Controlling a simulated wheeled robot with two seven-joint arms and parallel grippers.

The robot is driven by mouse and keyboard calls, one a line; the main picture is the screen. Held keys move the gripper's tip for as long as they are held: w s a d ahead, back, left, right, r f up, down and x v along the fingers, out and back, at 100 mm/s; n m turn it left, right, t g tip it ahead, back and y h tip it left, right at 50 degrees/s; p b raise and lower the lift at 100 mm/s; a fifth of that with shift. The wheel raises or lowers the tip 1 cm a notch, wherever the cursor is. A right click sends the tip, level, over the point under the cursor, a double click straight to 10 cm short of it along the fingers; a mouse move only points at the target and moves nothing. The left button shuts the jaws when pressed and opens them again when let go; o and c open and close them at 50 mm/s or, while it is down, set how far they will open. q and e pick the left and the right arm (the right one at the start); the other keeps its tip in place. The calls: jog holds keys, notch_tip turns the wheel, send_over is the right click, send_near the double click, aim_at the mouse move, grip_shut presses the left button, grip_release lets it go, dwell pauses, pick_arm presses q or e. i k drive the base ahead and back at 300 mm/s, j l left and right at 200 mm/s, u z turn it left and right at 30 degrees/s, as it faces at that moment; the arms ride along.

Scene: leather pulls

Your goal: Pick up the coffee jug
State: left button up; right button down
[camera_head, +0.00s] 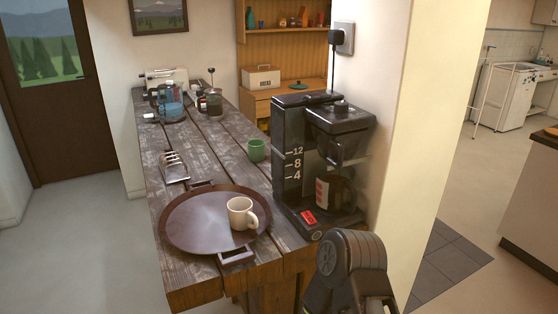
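The coffee jug (337,190) stands in the black coffee maker (293,150), under its filter holder. Its body is dark, with a red and white patch on the left part that may be a label or something seen through the glass. The coffee maker stands at the right side of the wooden table, against the wall. A dark ridged part of my own arm shows at the bottom, in front of the coffee maker and apart from the jug. No gripper fingers show in this view, so neither gripper's state can be seen.
A round brown tray (190,222) holds a cream mug (241,213) at the near end of the wooden table (205,150). A green mug (257,150) and a toast rack (173,167) stand beyond. A wall pillar (400,120) borders the coffee maker on the right.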

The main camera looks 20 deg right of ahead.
aim_at(335, 189)
jog(key=z, duration=1.2)
